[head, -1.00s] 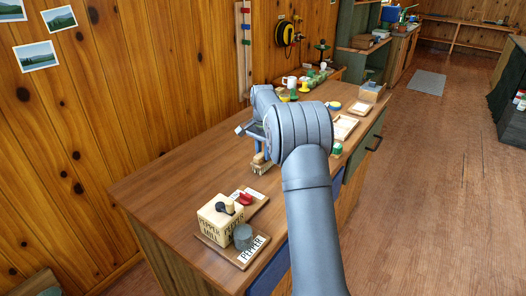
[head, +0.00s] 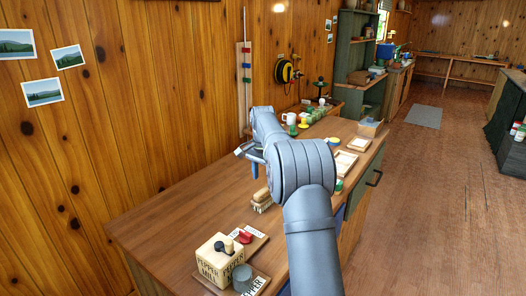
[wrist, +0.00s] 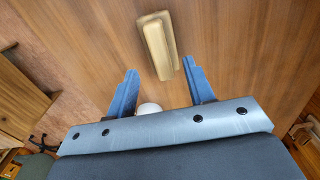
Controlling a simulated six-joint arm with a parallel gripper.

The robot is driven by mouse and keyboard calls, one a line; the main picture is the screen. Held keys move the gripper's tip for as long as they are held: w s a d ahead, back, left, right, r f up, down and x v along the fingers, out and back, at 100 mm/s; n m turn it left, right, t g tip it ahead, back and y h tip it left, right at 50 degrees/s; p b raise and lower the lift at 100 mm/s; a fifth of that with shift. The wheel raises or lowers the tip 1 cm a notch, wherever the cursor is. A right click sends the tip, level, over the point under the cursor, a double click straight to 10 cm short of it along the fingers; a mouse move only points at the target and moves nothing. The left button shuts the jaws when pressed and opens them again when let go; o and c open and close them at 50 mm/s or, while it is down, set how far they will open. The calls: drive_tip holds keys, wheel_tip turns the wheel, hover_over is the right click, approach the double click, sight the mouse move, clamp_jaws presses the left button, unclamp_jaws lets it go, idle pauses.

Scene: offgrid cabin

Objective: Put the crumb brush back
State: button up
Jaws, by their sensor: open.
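The crumb brush (head: 262,201) has a pale wooden handle and lies on the brown wooden counter, left of my arm in the head view. In the wrist view the brush (wrist: 157,42) is a long beige block, slightly tilted, just beyond the fingertips. My gripper (wrist: 160,70) is open, with its two blue fingers apart and nothing held between them. In the head view my gripper (head: 254,169) is above the brush, apart from it and partly hidden by my wrist.
A pepper mill box (head: 219,260) and a grey cup (head: 242,278) stand at the near end of the counter (head: 165,215). Cups (head: 290,119) and trays (head: 345,162) are farther back. A rack with coloured pegs (head: 246,75) is on the wall.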

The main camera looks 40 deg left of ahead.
sight(263, 190)
wheel_tip(263, 190, up, 12)
drive_tip(key=shift+f, duration=0.2)
idle(0.4)
wheel_tip(263, 190, down, 17)
drive_tip(key=shift+f, duration=0.2)
idle(0.4)
drive_tip(key=shift+r, duration=0.1)
wheel_tip(263, 190, up, 18)
drive_tip(key=f, duration=0.1)
wheel_tip(263, 190, down, 17)
drive_tip(key=shift+r, duration=0.1)
wheel_tip(263, 190, up, 10)
drive_tip(key=shift+r, duration=0.25)
idle(0.6)
idle(1.1)
